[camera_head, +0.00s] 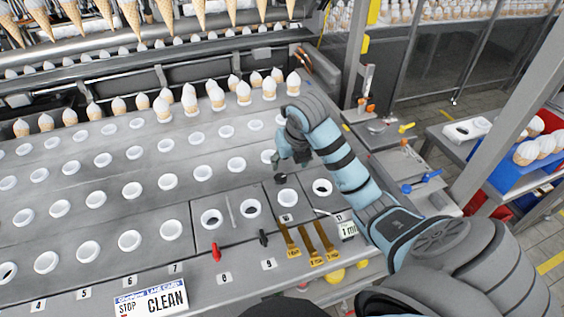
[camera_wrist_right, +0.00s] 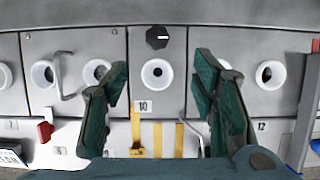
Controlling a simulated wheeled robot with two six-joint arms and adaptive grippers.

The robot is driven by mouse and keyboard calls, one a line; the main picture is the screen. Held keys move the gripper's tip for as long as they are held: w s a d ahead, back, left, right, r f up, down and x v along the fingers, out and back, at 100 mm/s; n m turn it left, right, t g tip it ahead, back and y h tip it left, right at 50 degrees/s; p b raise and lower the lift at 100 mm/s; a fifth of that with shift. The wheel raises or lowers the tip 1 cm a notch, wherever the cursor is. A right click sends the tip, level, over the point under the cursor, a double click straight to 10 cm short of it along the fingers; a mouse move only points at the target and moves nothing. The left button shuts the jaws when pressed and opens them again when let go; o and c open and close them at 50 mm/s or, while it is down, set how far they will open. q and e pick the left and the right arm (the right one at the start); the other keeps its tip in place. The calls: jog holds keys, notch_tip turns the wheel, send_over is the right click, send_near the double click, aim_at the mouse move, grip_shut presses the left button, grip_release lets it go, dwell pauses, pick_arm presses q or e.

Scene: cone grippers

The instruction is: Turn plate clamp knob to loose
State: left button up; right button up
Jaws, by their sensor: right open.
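The likely plate clamp knob is a black faceted knob (camera_wrist_right: 158,38) with a short white mark lying sideways in the right wrist view. It sits on the grey plate above a white-ringed hole (camera_wrist_right: 157,73). In the head view a small dark knob (camera_head: 281,178) shows just below my right gripper (camera_head: 287,161). The right gripper (camera_wrist_right: 163,78) is open and empty. Its two dark green fingers stand left and right of the hole, and the knob lies beyond the fingertips, untouched. I cannot read any loose or tight label. My left gripper is not in view.
Rows of white-ringed holes (camera_head: 132,190) cover the grey plate. A red lever (camera_head: 216,252) and brass strips (camera_head: 312,246) are at the front edge. White-topped cones (camera_head: 190,97) stand behind. A tool table (camera_head: 388,135) and blue crate (camera_head: 508,170) are at right.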

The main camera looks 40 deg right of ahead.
jog(key=b, duration=0.5)
send_near(281, 177)
notch_tip(281, 177, down, 3)
jog(key=shift+a+r, duration=0.15)
jog(key=shift+r, duration=0.05)
jog(key=b+x, duration=0.1)
jog(key=x, duration=0.1)
jog(key=b+x, duration=0.2)
jog(key=shift+w, duration=0.35)
jog(key=shift+w+d+f+p, duration=0.25)
jog(key=shift+w+f+p, duration=0.05)
jog(key=shift+p, duration=0.15)
jog(key=shift+w+d+f, duration=0.1)
jog(key=shift+f, duration=0.2)
jog(key=c, duration=1.2)
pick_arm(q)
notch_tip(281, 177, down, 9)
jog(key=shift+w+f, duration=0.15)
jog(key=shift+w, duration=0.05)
pick_arm(e)
jog(key=shift+o, duration=0.2)
